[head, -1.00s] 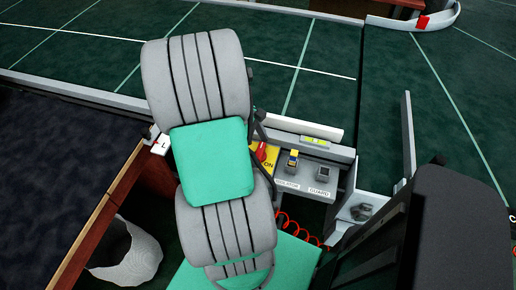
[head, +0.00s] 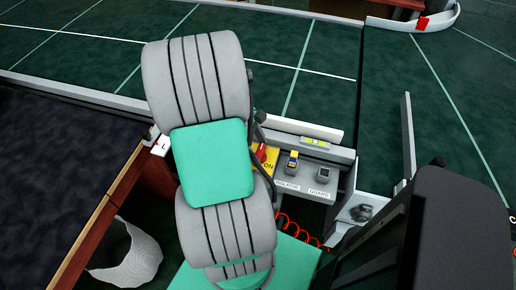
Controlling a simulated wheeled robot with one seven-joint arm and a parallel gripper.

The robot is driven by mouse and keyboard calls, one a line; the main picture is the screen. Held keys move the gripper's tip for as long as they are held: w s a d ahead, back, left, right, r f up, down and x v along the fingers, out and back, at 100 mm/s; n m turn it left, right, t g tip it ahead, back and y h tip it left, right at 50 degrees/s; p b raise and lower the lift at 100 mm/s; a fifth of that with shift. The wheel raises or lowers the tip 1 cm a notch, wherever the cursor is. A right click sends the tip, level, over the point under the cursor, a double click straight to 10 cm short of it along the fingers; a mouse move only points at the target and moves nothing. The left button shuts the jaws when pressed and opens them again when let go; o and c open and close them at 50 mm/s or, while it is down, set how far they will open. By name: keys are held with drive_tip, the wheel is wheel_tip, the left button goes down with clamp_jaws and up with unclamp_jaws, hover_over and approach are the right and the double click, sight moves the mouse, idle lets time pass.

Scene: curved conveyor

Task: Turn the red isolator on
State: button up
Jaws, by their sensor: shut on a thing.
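The red isolator (head: 261,152) is a red handle on a yellow plate (head: 270,168) marked ON, at the left end of a grey control panel. My arm's grey and green links cover the plate's left part. My gripper (head: 259,145) is mostly hidden behind these links; only dark parts of it show at their right edge, around the red handle. It is shut on the red isolator. The handle's exact angle is hard to tell.
A green-yellow level (head: 315,142) sits behind. A red coiled cable (head: 298,229) hangs below. A dark table (head: 60,150) stands left.

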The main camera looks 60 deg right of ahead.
drive_tip(key=shift+m+p, duration=0.35)
drive_tip(key=shift+m, duration=0.05)
drive_tip(key=m+y+p, duration=0.1)
drive_tip(key=m, duration=0.1)
drive_tip(key=shift+d+r+m+p, duration=0.1)
drive_tip(key=shift+d+m+p, duration=0.05)
drive_tip(key=shift+m+p, duration=0.2)
drive_tip(key=m+y, duration=0.2)
drive_tip(key=m, duration=0.2)
drive_tip(key=shift+s+d+m, duration=0.1)
drive_tip(key=shift+m, duration=0.15)
drive_tip(key=m+t, duration=0.1)
drive_tip(key=m, duration=0.1)
drive_tip(key=m+t+y, duration=0.1)
drive_tip(key=m, duration=0.2)
drive_tip(key=shift+s+d, duration=0.1)
drive_tip(key=m, duration=0.2)
drive_tip(key=m+t+y, duration=0.1)
drive_tip(key=m, duration=0.1)
drive_tip(key=shift+m+t, duration=0.3)
drive_tip(key=shift+m, duration=0.1)
drive_tip(key=o, duration=1.4)
drive_tip(key=shift+c, duration=0.2)
drive_tip(key=v, duration=0.7)
drive_tip(key=shift+d+r, duration=0.2)
drive_tip(key=shift+r, duration=0.05)
